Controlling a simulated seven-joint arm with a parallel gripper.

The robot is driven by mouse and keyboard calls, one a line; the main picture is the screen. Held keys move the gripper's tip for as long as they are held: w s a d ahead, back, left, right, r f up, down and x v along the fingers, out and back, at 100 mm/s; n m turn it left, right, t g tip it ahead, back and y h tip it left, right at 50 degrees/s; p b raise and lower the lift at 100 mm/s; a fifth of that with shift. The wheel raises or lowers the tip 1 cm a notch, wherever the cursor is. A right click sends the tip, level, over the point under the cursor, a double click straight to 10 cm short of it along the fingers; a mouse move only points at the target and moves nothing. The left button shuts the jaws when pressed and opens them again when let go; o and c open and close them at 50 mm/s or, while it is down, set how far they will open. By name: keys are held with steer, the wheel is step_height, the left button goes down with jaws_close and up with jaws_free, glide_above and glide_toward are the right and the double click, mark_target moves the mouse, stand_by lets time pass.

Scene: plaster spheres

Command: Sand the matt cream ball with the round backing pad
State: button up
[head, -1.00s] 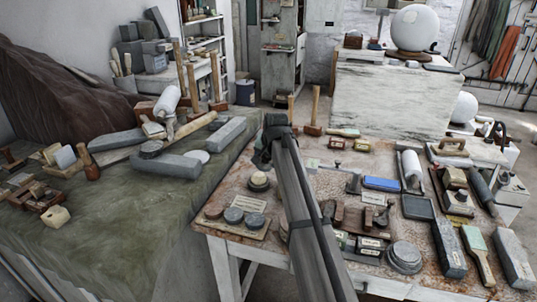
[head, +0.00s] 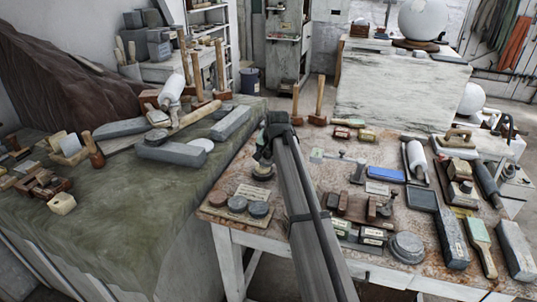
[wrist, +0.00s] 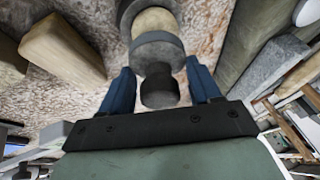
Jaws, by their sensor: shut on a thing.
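The round backing pad (head: 262,174) stands near the left edge of the brown-topped table, below my gripper (head: 265,156). In the wrist view my gripper (wrist: 160,80) is shut on the backing pad, its blue fingers either side of the dark knob (wrist: 159,94). Grey and cream round layers show beyond the knob. The arm hides part of the pad in the head view. A large whitish ball (head: 422,18) rests on a dark ring on a pale block at the back right. A smaller whitish ball (head: 471,98) is at the right. Which is matt cream I cannot tell.
Beside the pad is a board with several round discs (head: 237,204). Mallets (head: 319,102), a blue block (head: 384,174), a round grey piece (head: 407,246) and more tools crowd the table (head: 300,160). A green-draped bench (head: 130,215) stands left. The pale block (head: 400,95) stands behind.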

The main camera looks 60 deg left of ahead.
steer(key=shift+f, duration=0.25)
stand_by(0.3)
steer(key=shift+s+d+f, duration=0.1)
steer(key=shift+d+f, duration=0.2)
steer(key=shift+d, duration=0.55)
steer(key=shift+a+r, duration=0.25)
steer(key=shift+a, duration=0.7)
steer(key=shift+a+r, duration=0.25)
steer(key=shift+a, duration=0.65)
steer(key=shift+d, duration=0.1)
steer(key=shift+d+f, duration=0.25)
steer(key=shift+d, duration=0.65)
steer(key=shift+d+f, duration=0.25)
steer(key=shift+d, duration=0.6)
steer(key=shift+a+r, duration=0.3)
steer(key=shift+a, duration=0.65)
steer(key=shift+a+r, duration=0.25)
steer(key=shift+a, duration=0.65)
